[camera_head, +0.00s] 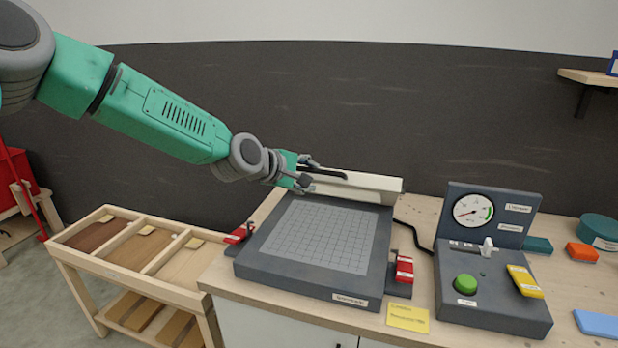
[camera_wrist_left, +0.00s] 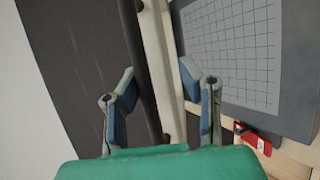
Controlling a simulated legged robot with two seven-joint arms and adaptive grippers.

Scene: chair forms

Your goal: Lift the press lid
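The press (camera_head: 265,268) is a dark grey slab with a pale gridded bed (camera_head: 322,236), on the bench. A cream panel (camera_head: 375,186) runs along its back edge, with a black bar (camera_head: 328,173) beside it. This looks like the raised press lid and its handle, though I cannot tell for sure. My left gripper (camera_head: 309,173) is at the left end of the panel. In the left wrist view its fingers are apart, with the black bar (camera_wrist_left: 138,50) and cream panel (camera_wrist_left: 158,45) passing between them. I see no clear grip. My right gripper is not in view.
Red clamps (camera_head: 404,269) sit at both sides of the press. A control box (camera_head: 490,290) with gauge, green button and yellow tag stands at the right. A wooden divided tray rack (camera_head: 75,262) stands at the left. A yellow note (camera_head: 408,317) lies in front.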

